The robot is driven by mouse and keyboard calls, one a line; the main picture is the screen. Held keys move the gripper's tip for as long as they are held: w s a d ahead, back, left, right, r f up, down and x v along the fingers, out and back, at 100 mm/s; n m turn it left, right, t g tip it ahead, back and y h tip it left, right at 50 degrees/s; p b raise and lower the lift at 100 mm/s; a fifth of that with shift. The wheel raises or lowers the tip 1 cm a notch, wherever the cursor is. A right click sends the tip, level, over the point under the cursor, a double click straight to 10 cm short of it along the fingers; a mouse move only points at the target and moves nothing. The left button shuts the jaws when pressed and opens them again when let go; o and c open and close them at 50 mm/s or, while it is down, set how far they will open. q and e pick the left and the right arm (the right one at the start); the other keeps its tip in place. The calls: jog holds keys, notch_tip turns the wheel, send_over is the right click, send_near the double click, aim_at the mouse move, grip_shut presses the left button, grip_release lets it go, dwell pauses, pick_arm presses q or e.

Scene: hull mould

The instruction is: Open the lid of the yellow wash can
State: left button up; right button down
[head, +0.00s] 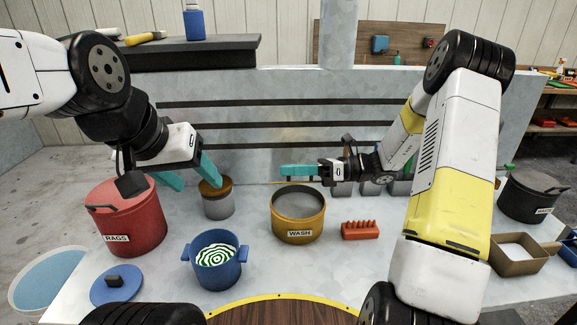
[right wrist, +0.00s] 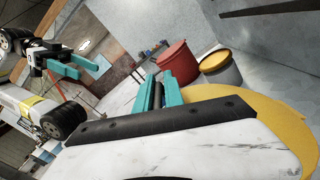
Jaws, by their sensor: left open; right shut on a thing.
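The yellow wash can (head: 298,228), labelled WASH, stands upright on the pale worktop. Its top is open and its grey inside shows. My right gripper (head: 284,171) is above the can's far rim, fingers pointing left, shut on the lid. The lid (head: 294,182) shows as a thin yellow line just under the fingers, apart from the can. In the right wrist view a broad yellow disc, the lid (right wrist: 285,115), fills the right side beside the teal fingers; the grip itself is partly hidden. My left gripper (head: 200,187) is open and empty, by the small grey can.
A red RAGS can (head: 128,225) and a grey can with a brown top (head: 218,204) stand left of the wash can. A blue pot (head: 217,272) and blue lid (head: 117,286) are nearer. A red pegged block (head: 361,231) lies right. A slotted grey panel (head: 280,90) stands behind.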

jog(key=shift+s+r, duration=0.15)
jog(key=c, duration=1.5)
grip_release()
jog(key=shift+d, duration=0.5)
jog(key=d, duration=0.6)
jog(key=shift+d, duration=0.4)
